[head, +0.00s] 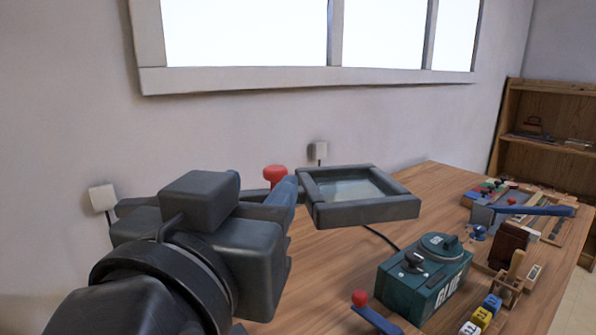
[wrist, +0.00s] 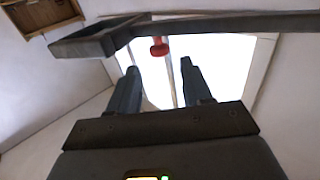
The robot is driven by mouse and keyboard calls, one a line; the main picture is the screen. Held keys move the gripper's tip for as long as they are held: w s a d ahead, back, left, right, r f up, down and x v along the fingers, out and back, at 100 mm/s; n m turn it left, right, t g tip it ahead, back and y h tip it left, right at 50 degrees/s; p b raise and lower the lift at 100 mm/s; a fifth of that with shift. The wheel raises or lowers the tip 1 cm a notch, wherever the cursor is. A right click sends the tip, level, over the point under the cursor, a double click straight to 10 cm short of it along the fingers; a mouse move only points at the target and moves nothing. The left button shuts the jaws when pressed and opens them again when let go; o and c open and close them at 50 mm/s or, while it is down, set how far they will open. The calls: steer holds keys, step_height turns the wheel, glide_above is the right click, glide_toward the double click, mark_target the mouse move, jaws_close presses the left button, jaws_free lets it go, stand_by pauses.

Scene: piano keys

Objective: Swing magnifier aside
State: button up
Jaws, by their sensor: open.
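The magnifier (head: 408,208) is a dark grey square frame with a glassy pane, held out over the table in the head view. In the wrist view its frame (wrist: 95,40) is at upper left, joined to a long dark arm (wrist: 225,25). A red knob (head: 275,173) sits on that arm; it also shows in the wrist view (wrist: 158,47), lined up between the fingertips and beyond them. My gripper (head: 286,188) is open, and its fingers (wrist: 158,68) point toward the knob without visibly holding it. My arm hides the magnifier's mount in the head view.
A teal glue box (head: 425,285) stands on the wooden table (head: 330,262) below the magnifier. A red-tipped lever (head: 375,315), number blocks (head: 483,317) and wooden piano parts lie to the right. The wall and window (head: 305,80) are behind the table.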

mark_target(272, 172)
steer(key=x, duration=0.7)
steer(key=shift+w+p, duration=0.1)
steer(key=shift+p, duration=0.3)
jaws_close()
